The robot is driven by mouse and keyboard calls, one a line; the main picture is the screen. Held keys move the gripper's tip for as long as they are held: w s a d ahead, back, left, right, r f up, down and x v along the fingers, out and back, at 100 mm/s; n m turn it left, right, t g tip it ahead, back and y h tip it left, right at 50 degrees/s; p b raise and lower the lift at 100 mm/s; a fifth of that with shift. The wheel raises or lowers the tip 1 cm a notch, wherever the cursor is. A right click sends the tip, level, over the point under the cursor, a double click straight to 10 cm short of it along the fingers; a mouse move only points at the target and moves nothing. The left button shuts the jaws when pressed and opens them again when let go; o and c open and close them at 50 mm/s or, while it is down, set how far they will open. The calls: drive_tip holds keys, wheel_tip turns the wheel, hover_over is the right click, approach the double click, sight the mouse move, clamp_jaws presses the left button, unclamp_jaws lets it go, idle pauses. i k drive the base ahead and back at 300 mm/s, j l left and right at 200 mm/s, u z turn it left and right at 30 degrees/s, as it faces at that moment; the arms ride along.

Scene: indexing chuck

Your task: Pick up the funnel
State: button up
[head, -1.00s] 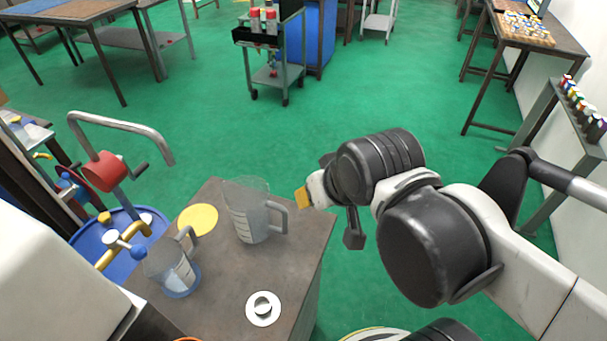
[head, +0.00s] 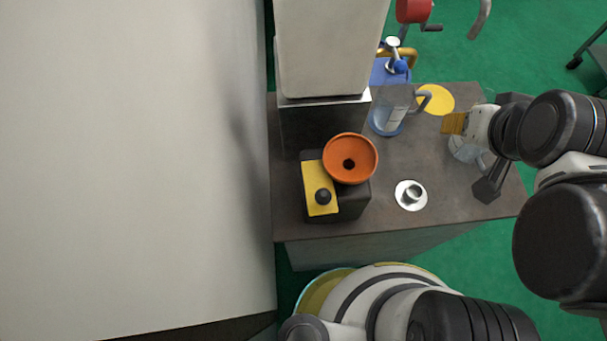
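The funnel (head: 366,172) is orange and round, with a wide rim and a dark hole in its middle. It sits at the right back of a black and yellow device (head: 320,188) on the dark bench, mouth up as seen from above. My gripper (head: 453,123) is to the right of the funnel and well apart from it, over the right part of the bench. Its yellow tip points left. Nothing shows held at that tip, but I cannot tell how far the fingers are spread.
A clear jug (head: 390,112) stands behind and right of the funnel. A second clear jug (head: 463,150) is partly hidden under my gripper. A white disc with a metal knob (head: 411,195) and a yellow disc (head: 436,98) lie on the bench (head: 440,205). A tall pale machine (head: 330,45) stands behind the funnel.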

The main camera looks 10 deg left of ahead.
sight(355, 150)
drive_tip(key=u, duration=1.1)
drive_tip(key=k+l+u, duration=0.1)
drive_tip(key=k+l, duration=0.4)
drive_tip(key=l, duration=0.15)
drive_tip(key=k+l+u, duration=0.1)
drive_tip(key=k+l, duration=0.4)
